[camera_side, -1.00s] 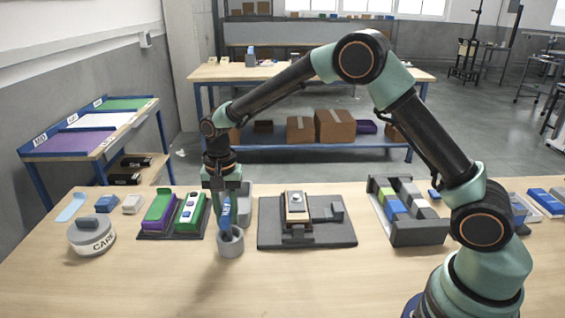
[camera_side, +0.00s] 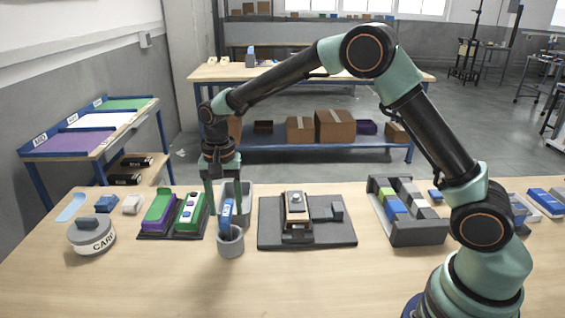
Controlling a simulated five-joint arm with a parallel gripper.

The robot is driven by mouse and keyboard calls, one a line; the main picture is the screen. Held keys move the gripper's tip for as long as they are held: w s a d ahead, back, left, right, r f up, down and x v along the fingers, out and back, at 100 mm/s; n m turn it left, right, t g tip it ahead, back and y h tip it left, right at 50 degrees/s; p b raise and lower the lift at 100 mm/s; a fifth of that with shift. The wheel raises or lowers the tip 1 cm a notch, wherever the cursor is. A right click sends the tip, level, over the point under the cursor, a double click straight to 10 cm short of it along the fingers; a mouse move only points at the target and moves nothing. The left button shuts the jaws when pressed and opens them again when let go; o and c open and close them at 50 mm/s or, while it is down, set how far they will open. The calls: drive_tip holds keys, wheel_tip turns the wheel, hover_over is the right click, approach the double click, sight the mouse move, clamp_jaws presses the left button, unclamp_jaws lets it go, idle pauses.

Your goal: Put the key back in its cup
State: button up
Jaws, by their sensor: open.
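The blue key (camera_side: 227,213) stands upright in the small grey cup (camera_side: 231,243), its upper part showing above the rim. My gripper (camera_side: 224,200) is open just above and behind the cup. Its two green fingers are spread apart, one to the left of the key and one close behind it. The key looks free of the fingers. The key's lower end is hidden inside the cup.
A grey bin (camera_side: 243,190) stands right behind the cup. A dark tray with purple and green blocks (camera_side: 188,213) is to the left, and a dark board with a fixture (camera_side: 325,236) to the right. A labelled round pot (camera_side: 91,240) sits far left. The front table is clear.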

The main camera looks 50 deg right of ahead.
wheel_tip(320, 180, up, 9)
drive_tip(key=s+d+r+n+t, duration=0.3)
drive_tip(key=s+d+r+n, duration=0.1)
drive_tip(key=s+d+r, duration=0.3)
drive_tip(key=s+d+f+n+t, duration=0.1)
drive_tip(key=s+n, duration=0.1)
drive_tip(key=s, duration=0.4)
drive_tip(key=s+d+n+t, duration=0.1)
drive_tip(key=s+d+n, duration=0.1)
drive_tip(key=s, duration=0.4)
drive_tip(key=shift+s+d+f+n+t, duration=0.3)
drive_tip(key=shift+f+n, duration=0.1)
drive_tip(key=shift+n, duration=0.1)
idle(0.4)
